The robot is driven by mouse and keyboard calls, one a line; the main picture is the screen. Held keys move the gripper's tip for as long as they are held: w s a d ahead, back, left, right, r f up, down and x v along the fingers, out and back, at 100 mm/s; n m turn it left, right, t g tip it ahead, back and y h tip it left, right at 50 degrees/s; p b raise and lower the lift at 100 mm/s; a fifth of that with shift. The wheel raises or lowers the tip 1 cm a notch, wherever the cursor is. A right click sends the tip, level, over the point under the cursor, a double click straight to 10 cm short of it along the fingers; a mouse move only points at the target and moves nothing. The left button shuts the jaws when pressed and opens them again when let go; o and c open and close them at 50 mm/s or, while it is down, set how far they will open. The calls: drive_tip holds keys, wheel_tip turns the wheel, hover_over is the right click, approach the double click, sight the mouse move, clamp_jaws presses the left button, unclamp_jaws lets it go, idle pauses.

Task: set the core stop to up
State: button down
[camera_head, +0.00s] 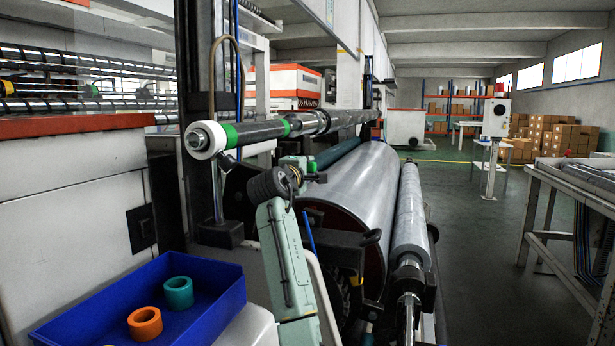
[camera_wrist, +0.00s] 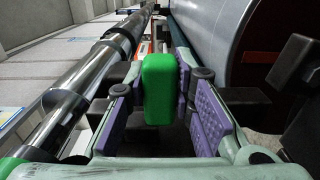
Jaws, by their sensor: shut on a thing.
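The core stop shows in the wrist view as a rounded green block (camera_wrist: 160,88), longer than it is wide. My gripper (camera_wrist: 158,90) is shut on it, with a purple-padded finger on each side. In the head view my gripper (camera_head: 312,170) is just under the long roller shaft (camera_head: 262,131), in front of the large grey roll. The core stop is not clear there, hidden by my wrist and fingers. I cannot tell from these views whether it is set up or down.
The shaft has a white end collar (camera_head: 203,140) and green bands. The large roll (camera_head: 350,190) and a thinner roll (camera_head: 409,215) lie close to the right of my arm. A blue tray (camera_head: 215,309) holds an orange ring (camera_head: 145,323) and a teal ring (camera_head: 179,293).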

drive_tip(key=shift+s+r, duration=0.1)
drive_tip(key=shift+r, duration=1.4)
drive_tip(key=c, duration=1.4)
unclamp_jaws()
drive_tip(key=shift+o, duration=0.2)
drive_tip(key=shift+f, duration=0.1)
drive_tip(key=v, duration=0.7)
drive_tip(key=shift+s, duration=0.15)
